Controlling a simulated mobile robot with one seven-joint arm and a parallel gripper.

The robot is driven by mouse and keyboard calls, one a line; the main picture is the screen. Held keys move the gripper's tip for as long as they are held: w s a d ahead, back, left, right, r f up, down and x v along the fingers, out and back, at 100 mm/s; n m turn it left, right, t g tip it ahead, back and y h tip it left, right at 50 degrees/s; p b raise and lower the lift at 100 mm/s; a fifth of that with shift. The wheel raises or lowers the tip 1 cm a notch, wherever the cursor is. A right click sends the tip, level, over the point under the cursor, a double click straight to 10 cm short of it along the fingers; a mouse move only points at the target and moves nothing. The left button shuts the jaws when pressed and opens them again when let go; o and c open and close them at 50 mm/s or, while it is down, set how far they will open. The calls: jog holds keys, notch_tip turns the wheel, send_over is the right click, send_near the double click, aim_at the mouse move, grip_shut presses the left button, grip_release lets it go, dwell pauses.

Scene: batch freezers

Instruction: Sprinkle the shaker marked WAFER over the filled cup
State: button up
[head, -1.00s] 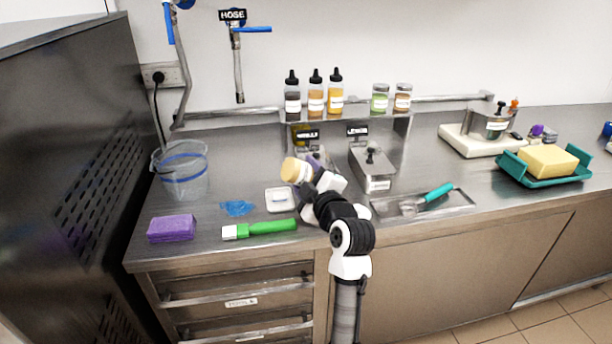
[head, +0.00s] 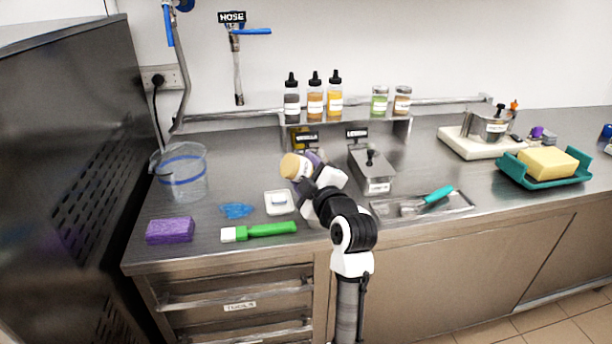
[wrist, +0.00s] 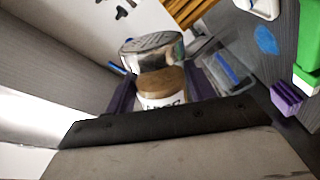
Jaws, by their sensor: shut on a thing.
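My gripper (head: 314,163) is shut on a shaker (head: 294,167) and holds it tilted above the counter, left of the lidded steel container. In the wrist view the shaker (wrist: 160,84) sits between purple fingers, with a shiny metal top, brown contents and a white label that is partly covered, so I cannot read it in full. In the head view its tan end points to the upper left. I cannot make out the filled cup in either view; the arm and gripper hide part of the counter.
A white dish (head: 279,210), a green-handled brush (head: 262,230), a blue cloth (head: 236,210) and a purple sponge (head: 170,231) lie left of my arm. A clear bucket (head: 184,190) stands behind them. Right are a steel container (head: 377,187) and a tray (head: 462,207). Bottles (head: 315,101) line the shelf.

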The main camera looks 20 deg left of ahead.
jog(key=shift+f+b, duration=0.85)
jog(key=shift+b, duration=0.15)
jog(key=shift+r, duration=0.1)
jog(key=shift+n+b, duration=0.5)
jog(key=shift+b, duration=0.2)
jog(key=shift+n+b, duration=1.4)
jog(key=shift+b, duration=0.15)
jog(key=shift+r+n+b, duration=0.4)
jog(key=shift+n+b, duration=0.5)
jog(key=shift+n, duration=0.1)
jog(key=shift+r+n+b, duration=0.8)
jog(key=shift+r+n, duration=0.05)
jog(key=shift+n, duration=0.55)
jog(key=shift+r, duration=0.1)
